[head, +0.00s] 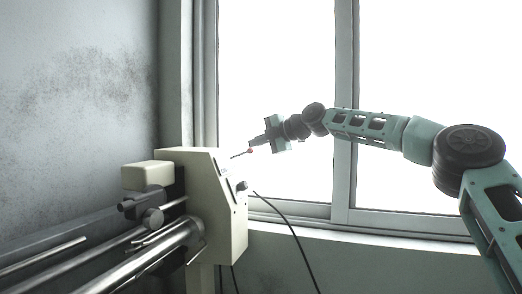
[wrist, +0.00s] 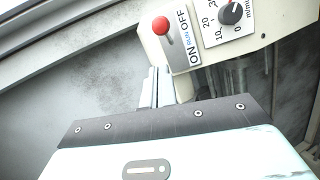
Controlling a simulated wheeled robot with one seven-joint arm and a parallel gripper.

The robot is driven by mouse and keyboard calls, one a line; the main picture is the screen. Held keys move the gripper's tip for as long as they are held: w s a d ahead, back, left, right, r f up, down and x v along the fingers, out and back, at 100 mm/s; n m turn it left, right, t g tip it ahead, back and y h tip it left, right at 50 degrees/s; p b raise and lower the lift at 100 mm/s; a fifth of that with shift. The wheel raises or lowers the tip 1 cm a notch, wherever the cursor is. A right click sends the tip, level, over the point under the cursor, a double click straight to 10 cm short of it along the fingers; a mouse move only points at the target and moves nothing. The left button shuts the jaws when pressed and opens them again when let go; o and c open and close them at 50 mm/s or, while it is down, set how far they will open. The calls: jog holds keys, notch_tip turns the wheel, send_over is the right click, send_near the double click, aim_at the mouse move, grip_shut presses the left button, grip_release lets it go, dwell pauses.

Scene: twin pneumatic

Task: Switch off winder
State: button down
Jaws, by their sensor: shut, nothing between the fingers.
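The winder (head: 225,195) is a cream machine end box at the left centre of the head view. In the wrist view the knob lies level with the OFF end; I cannot tell the exact lever setting. My gripper (head: 256,142) is shut and empty, above the box. In the wrist view its fingertips (wrist: 158,70) appear just below the lever; contact is unclear.
A dial with a dark knob and red pointer (wrist: 231,13) sits right of the switch plate. Metal rollers (head: 150,255) extend left from the winder. A black cable (head: 285,222) hangs at its right. A bright window (head: 275,70) stands behind.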

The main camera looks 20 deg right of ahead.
jog(key=d+r+b, duration=0.2)
jog(key=d, duration=0.6)
jog(key=shift+s, duration=0.15)
